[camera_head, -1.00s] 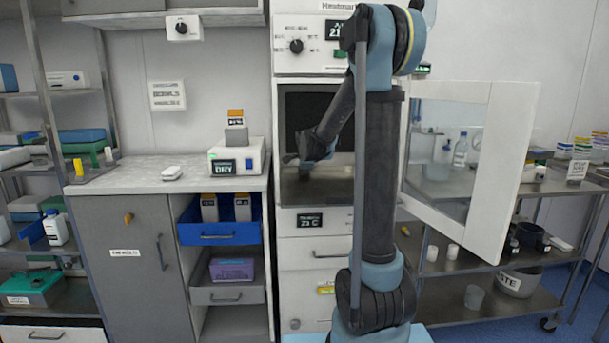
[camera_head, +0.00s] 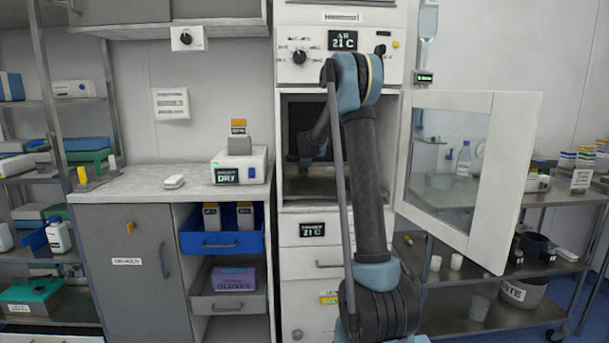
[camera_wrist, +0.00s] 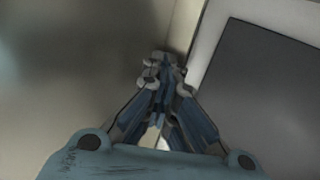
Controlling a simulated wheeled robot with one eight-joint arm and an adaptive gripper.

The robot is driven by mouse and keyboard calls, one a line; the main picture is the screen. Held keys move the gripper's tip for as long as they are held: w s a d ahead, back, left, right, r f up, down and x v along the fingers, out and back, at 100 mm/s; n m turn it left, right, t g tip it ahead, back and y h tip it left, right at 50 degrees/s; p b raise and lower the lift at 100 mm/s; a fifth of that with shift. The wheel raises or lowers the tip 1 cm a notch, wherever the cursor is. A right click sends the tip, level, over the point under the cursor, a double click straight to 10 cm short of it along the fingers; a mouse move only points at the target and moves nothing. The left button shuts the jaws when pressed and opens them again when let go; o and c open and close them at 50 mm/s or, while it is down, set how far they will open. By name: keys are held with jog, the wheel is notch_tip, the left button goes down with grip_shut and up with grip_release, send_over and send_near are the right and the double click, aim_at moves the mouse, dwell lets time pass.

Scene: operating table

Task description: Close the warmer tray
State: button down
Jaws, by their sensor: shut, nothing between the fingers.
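The white warmer cabinet (camera_head: 390,48) stands behind my arm, with a "21 C" display at its top. Its chamber is open, and its windowed door (camera_head: 510,150) is swung out to the right. A metal surface (camera_head: 318,188) lies at the chamber's bottom; I cannot tell whether it is the tray. Below a second "21 C" display is a drawer front (camera_head: 300,264) with a handle, seemingly flush. My gripper (camera_head: 304,161) is at the chamber opening, shut and empty. In the wrist view my gripper (camera_wrist: 163,68) has its fingertips together near a pale edge; contact is unclear.
The open door overhangs the steel cart (camera_head: 500,256) on the right. On the left, the counter (camera_head: 140,183) carries a small white device (camera_head: 240,165). Below it, a blue drawer (camera_head: 222,243) and a grey drawer (camera_head: 230,302) stick out. My arm hides part of the cabinet.

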jog(key=shift+w+r, duration=0.1)
jog(key=shift+w, duration=0.2)
jog(key=shift+s+r, duration=0.1)
jog(key=v, duration=1.2)
jog(key=s+d+n+g, duration=0.2)
jog(key=s+d+n, duration=0.2)
jog(key=s, duration=1)
jog(key=s+d+f+n+g, duration=0.1)
jog(key=s+f+n, duration=0.3)
jog(key=s, duration=1.1)
jog(key=s+d+f+n+g, duration=0.2)
jog(key=s+f+n, duration=0.3)
jog(key=s+f, duration=0.5)
jog(key=s+d+f+n+g, duration=0.2)
jog(key=s+f+n, duration=0.3)
jog(key=s, duration=1.5)
jog(key=shift+s+d+f, duration=0.2)
jog(key=shift+d+f, duration=0.05)
jog(key=shift+f, duration=0.75)
